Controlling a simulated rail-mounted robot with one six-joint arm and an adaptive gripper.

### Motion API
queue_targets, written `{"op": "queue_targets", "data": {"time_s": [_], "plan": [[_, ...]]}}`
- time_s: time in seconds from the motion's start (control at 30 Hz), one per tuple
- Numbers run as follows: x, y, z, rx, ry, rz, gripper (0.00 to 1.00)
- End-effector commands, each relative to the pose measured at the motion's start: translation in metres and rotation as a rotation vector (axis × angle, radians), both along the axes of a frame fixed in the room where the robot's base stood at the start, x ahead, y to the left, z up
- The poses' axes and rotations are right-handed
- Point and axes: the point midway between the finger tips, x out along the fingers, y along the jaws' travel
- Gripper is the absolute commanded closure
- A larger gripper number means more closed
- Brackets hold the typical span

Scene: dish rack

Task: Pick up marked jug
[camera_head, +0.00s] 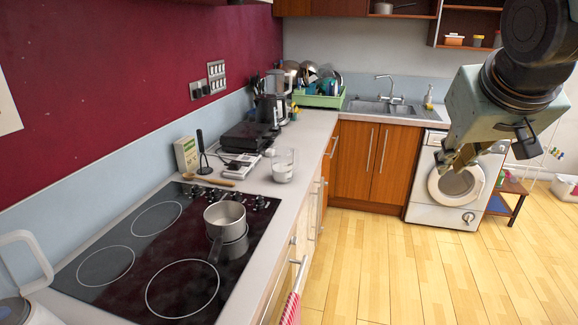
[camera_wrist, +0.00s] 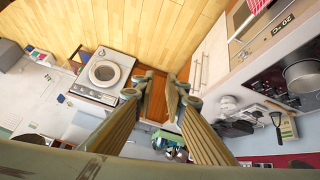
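A clear jug (camera_head: 284,166) with something white in its lower part stands upright on the counter, just beyond the hob. Any markings on it are too small to read. My gripper (camera_head: 457,160) is raised in the air at the right, over the floor side and well away from the jug. In the wrist view my gripper (camera_wrist: 160,93) shows two separated fingers with nothing between them. The jug is hard to make out in the wrist view.
A saucepan (camera_head: 225,219) sits on the black hob (camera_head: 135,255). A wooden spoon (camera_head: 208,180), a salt-coloured box (camera_head: 186,155) and a black appliance (camera_head: 246,136) are near the jug. A kettle (camera_head: 22,270) is front left. The floor (camera_head: 400,275) is clear.

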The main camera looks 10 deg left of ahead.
Motion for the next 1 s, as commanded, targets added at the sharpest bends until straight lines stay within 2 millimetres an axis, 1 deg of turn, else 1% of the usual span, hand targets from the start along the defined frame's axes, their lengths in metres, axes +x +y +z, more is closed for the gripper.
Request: {"op": "queue_targets", "data": {"time_s": [0.03,0.1,0.4,0.63,1.0], "plan": [[0.015,0.0,0.001,-0.005,-0.012,0.007,0.88],[0.035,0.001,0.003,-0.01,-0.034,0.017,0.88],[0.12,0.007,0.009,-0.025,-0.127,0.069,0.88],[0.182,0.016,0.01,-0.031,-0.197,0.117,0.88],[0.275,0.038,0.0,-0.023,-0.301,0.204,0.88]]}}
